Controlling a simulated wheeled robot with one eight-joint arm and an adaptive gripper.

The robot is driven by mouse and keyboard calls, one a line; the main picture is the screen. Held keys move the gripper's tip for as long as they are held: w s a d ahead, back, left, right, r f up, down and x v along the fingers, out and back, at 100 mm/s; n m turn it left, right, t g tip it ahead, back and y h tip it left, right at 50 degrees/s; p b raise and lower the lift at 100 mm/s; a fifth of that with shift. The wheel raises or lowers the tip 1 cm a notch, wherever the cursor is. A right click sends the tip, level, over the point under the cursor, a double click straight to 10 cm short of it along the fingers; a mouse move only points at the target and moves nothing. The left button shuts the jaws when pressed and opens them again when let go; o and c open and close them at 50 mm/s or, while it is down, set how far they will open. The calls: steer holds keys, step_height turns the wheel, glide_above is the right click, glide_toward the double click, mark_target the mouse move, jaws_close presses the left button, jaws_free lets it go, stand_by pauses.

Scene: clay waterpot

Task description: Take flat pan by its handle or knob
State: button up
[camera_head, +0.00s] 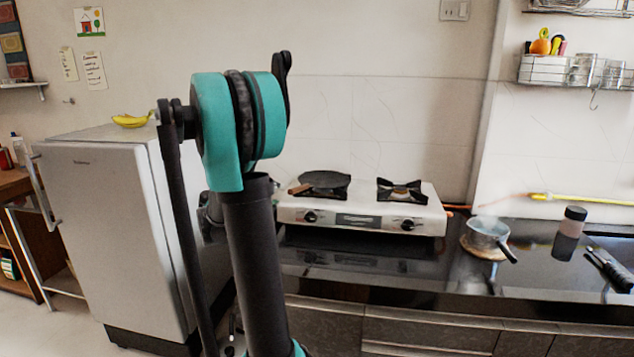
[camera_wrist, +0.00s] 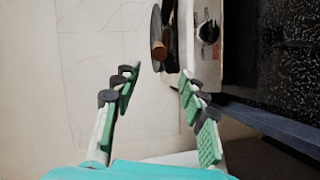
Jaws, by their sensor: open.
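The flat pan (camera_head: 325,180) is dark and shallow and sits on the left burner of the white gas stove (camera_head: 425,222). Its brown handle (camera_head: 299,188) points left and toward the front. In the wrist view the pan (camera_wrist: 155,22) shows edge-on, with the handle's round end (camera_wrist: 158,51) facing the camera. My gripper (camera_wrist: 157,77) is open and empty. The handle end appears between and beyond the fingertips, apart from them. In the head view my arm stands in front, and I cannot make out the gripper there.
The right burner (camera_head: 402,189) is empty. A small pot (camera_head: 487,237) stands on a round mat right of the stove, beside a jar (camera_head: 570,232). A fridge (camera_head: 110,220) with bananas (camera_head: 130,121) on top is at left. A tiled wall (camera_head: 385,120) is behind.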

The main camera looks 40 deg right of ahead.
mark_target(297, 189)
steer(key=x, duration=1.2)
steer(key=shift+d, duration=0.25)
jaws_close()
